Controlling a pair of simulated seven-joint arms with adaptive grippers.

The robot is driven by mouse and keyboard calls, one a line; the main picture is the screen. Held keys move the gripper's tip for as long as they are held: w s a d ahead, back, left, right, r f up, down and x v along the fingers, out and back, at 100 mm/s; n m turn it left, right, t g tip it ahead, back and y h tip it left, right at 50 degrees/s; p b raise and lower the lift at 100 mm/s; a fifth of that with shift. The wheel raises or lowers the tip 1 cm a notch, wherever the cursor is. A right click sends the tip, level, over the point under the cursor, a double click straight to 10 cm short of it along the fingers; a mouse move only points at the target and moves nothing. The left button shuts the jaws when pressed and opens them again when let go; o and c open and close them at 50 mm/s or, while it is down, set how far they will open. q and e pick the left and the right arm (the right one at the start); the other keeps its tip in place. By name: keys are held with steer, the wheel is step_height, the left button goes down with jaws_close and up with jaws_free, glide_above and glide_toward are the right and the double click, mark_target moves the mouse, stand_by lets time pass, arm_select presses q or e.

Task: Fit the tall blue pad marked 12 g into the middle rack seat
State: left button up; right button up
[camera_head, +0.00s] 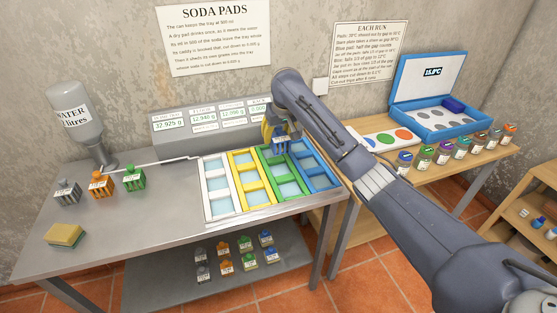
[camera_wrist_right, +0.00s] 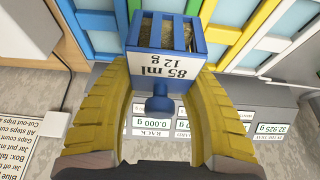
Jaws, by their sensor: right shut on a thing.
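The tall blue pad (camera_wrist_right: 165,68), marked 85 ml and 12 g, is caged and has a round blue knob. My right gripper (camera_wrist_right: 163,84) is shut on it, with yellow fingers on either side. In the head view the blue pad (camera_head: 282,145) hangs near the back edge of the tray, in front of the readout box. My right gripper (camera_head: 269,132) is partly hidden by my arm there. The blue frame column (camera_head: 326,181) has several pale seats and lies at the tray's right end, beside the green one (camera_head: 281,182). My left gripper is not in view.
The readout box (camera_head: 176,137) stands behind the tray, its rack readout at 0.000 g. Grey (camera_head: 66,191), orange (camera_head: 101,186) and green (camera_head: 134,179) pads stand at left near a sponge (camera_head: 65,236). A blue case (camera_head: 437,97) and several jars occupy the right table.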

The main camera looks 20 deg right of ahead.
mark_target(282, 140)
steer(key=shift+f, duration=5.3)
steer(key=shift+f, duration=0.15)
steer(key=o, duration=1.1)
steer(key=shift+f, duration=0.15)
steer(key=shift+r, duration=0.45)
steer(key=v, duration=1.1)
steer(key=shift+s+r, duration=0.15)
steer(key=shift+r, duration=0.25)
